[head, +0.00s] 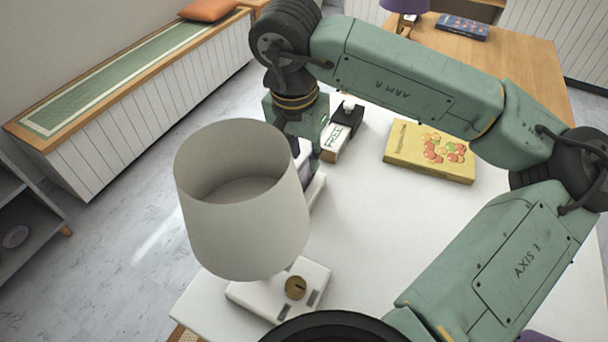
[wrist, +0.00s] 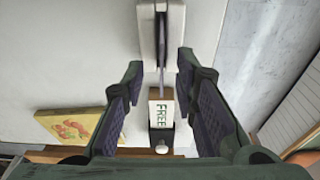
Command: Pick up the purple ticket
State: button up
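The purple ticket (wrist: 162,82) shows in the wrist view as a thin strip, almost edge-on, at a white holder (wrist: 148,28) with a dark slot. My gripper (wrist: 157,75) is open, with one finger on each side of the strip and visible gaps. In the head view my gripper (head: 308,165) points down over the white table, beside the holder (head: 318,188). A small purple patch, perhaps the ticket, shows there, mostly hidden by the finger and the lampshade-like cylinder.
A small block marked FREE (head: 336,143) stands close to my gripper; it also shows in the wrist view (wrist: 161,112). A yellow box (head: 430,152) lies right.

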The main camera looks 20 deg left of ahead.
aim_at(304, 179)
jog(key=f, duration=0.1)
jog(key=f+p, duration=0.1)
jog(key=f, duration=0.1)
jog(key=w+f, duration=0.1)
jog(key=f, duration=0.1)
jog(key=shift+r, duration=0.1)
jog(key=shift+c, duration=0.4)
grip_shut()
